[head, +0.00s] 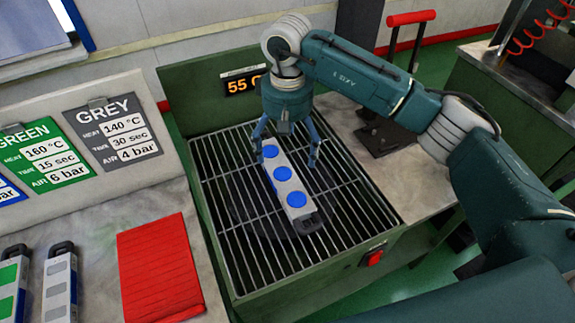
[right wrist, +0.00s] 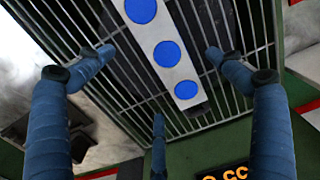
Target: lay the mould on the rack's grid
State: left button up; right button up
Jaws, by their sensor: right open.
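The mould (head: 284,180), a light grey bar with three blue discs and a dark handle at its near end, lies on the rack's grid (head: 228,215). My right gripper (head: 290,155) is above the far end of the mould with its fingers spread to either side. In the right wrist view the mould (right wrist: 187,60) lies over the grid bars, between the open blue fingers (right wrist: 160,65), with gaps on both sides. The fingers do not appear to touch it. My left gripper is not in view.
The green rack has an orange display (head: 243,85) at the back and a red switch (head: 375,258) in front. A red ribbed mat (head: 158,268) lies to the left, beside two other moulds (head: 60,285). Settings signs (head: 113,132) stand behind. A red-handled press (head: 400,85) stands right of the rack.

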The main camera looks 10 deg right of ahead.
notch_tip(320, 180, up, 4)
jog(key=shift+b, duration=0.4)
